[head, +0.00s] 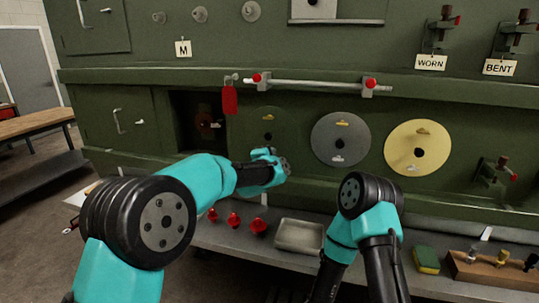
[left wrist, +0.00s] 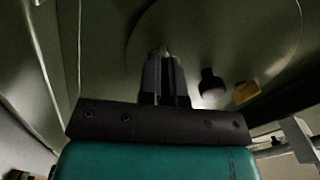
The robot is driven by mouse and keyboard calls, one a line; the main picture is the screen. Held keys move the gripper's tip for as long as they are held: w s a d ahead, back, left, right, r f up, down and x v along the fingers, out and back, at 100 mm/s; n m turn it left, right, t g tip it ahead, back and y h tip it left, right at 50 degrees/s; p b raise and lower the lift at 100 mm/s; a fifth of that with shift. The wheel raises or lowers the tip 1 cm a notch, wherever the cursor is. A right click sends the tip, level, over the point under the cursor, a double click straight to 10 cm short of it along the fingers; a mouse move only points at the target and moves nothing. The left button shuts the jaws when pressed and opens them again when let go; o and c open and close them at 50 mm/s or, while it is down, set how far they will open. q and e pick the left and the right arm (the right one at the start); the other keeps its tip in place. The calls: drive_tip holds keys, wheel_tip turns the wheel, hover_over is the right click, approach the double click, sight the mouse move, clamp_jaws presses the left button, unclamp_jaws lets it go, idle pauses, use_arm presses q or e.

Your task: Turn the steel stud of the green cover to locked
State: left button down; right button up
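The green cover (head: 267,117) is a round disc on the green wall panel, with a dark centre hole and a yellow mark near its top. It fills the upper part of the left wrist view (left wrist: 225,35), where a dark round knob or hole and a yellow tab (left wrist: 246,92) show. My left gripper (head: 284,164) is at the cover's lower edge. In the left wrist view its fingers (left wrist: 164,62) are close together around a small pale tip, which looks like the steel stud; the stud is otherwise hidden. My right arm is folded at the lower middle; its gripper is out of view.
A grey cover (head: 328,136) and a yellow cover (head: 403,150) sit to the right. Below are red knobs (head: 234,219), a metal tray (head: 299,236) and a sponge (head: 427,260). A dark opening lies left of the cover.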

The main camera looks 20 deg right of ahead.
use_arm(q)
drive_tip(key=shift+m, duration=1.2)
drive_tip(key=c, duration=1.3)
unclamp_jaws()
drive_tip(key=shift+s, duration=0.1)
drive_tip(key=v, duration=1.7)
drive_tip(key=shift+a+f, duration=0.15)
